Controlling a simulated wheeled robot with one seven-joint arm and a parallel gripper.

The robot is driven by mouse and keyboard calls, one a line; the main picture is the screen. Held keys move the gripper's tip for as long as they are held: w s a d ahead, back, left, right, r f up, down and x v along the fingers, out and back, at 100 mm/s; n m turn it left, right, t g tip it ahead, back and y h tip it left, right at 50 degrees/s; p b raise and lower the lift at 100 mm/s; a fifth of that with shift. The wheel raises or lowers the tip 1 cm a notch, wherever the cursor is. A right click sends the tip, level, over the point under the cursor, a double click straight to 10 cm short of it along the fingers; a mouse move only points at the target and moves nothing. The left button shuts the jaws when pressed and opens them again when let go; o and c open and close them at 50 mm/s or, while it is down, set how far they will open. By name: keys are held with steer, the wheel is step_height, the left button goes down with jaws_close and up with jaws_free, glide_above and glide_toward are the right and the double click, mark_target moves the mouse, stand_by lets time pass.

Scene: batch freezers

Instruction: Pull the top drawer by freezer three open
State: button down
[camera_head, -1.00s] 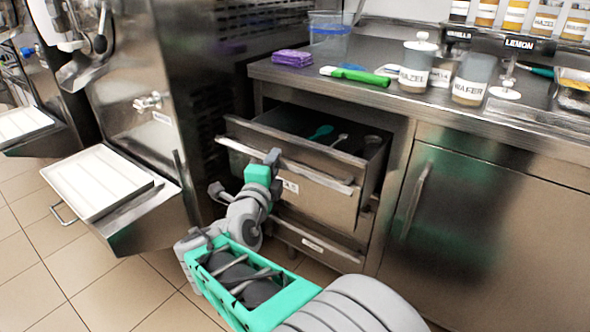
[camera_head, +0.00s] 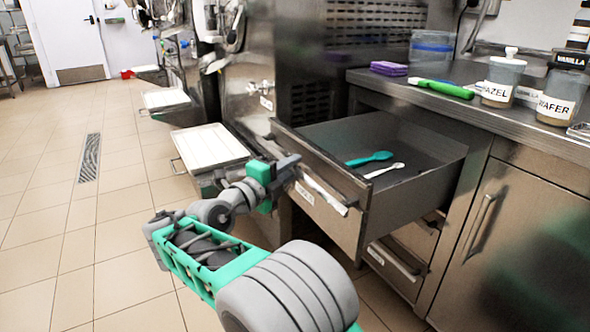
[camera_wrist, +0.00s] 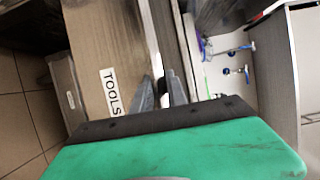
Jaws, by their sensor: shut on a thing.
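The top drawer (camera_head: 330,222) is a steel drawer standing well out of the counter, with a bar handle (camera_head: 322,193) across its front. A teal spoon (camera_head: 369,159) and a white spoon (camera_head: 384,170) lie inside it. My gripper (camera_head: 286,166) is at the left part of the handle, shut on it. In the wrist view the fingers of my gripper (camera_wrist: 171,92) close around the handle bar, beside a drawer front (camera_wrist: 108,60) labelled TOOLS. The fingertips are partly hidden in the head view.
A lower drawer (camera_head: 395,262) sits below. The counter (camera_head: 420,105) holds a purple sponge pack (camera_head: 388,69), a green-handled tool (camera_head: 445,89) and labelled jars (camera_head: 501,80). A white tray (camera_head: 209,147) juts out left of the drawer. Tiled floor is clear at left.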

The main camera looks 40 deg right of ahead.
steer(key=c, duration=1.3)
jaws_free()
steer(key=shift+w, duration=0.1)
